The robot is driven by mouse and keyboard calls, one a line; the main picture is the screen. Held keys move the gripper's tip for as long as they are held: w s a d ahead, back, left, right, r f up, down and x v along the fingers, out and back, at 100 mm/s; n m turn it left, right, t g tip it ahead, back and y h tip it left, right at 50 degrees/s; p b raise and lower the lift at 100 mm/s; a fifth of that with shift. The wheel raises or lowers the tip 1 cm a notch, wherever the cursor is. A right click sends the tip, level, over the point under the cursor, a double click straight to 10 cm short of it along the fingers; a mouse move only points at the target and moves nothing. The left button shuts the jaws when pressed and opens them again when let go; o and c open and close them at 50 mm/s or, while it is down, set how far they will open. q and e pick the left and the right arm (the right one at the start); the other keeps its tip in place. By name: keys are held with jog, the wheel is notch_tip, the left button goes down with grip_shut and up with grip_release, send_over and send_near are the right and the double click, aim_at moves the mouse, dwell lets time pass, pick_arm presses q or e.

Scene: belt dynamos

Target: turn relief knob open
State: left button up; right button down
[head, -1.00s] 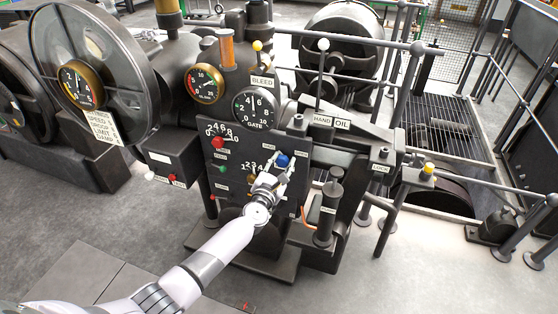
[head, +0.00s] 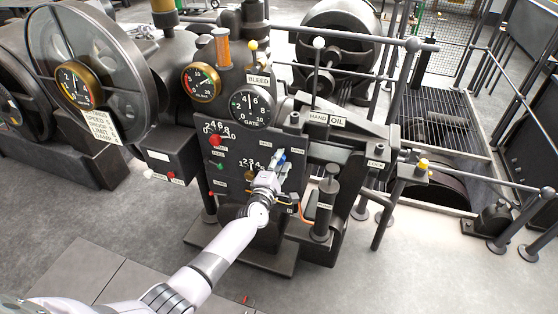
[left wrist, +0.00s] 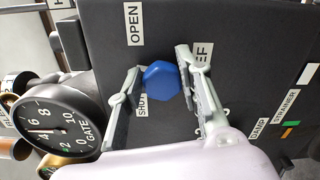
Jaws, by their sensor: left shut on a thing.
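The blue relief knob (head: 282,157) is on the dark front panel (head: 232,172) of the machine. In the left wrist view the knob (left wrist: 161,80) shows as a blue six-sided cap. My left gripper (head: 279,163) is shut on it, with one finger on each side in the left wrist view (left wrist: 160,72). An OPEN label (left wrist: 134,24) and a partly covered SHUT label (left wrist: 142,100) lie near the knob. A label ending in "EF" (left wrist: 203,55) is partly hidden behind a finger. My right gripper is not in view.
A red button (head: 215,141) and a small green one (head: 220,167) are on the panel's left. The GATE gauge (head: 251,105) is above. A dark cylinder (head: 325,203) stands right of my gripper. Railings (head: 400,100) stand farther right. The floor at front right is clear.

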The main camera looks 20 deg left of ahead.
pick_arm(q)
jog(key=m, duration=0.2)
jog(key=a+m, duration=0.1)
jog(key=m, duration=0.2)
jog(key=r+m+p, duration=0.1)
jog(key=m, duration=0.2)
jog(key=shift+w+a, duration=0.15)
jog(key=shift+w, duration=0.05)
jog(key=shift+m, duration=0.4)
jog(key=o, duration=1.1)
jog(key=shift+s+d+f, duration=0.1)
jog(key=shift+d+f, duration=0.05)
jog(key=shift+d, duration=0.1)
jog(key=shift+f, duration=0.1)
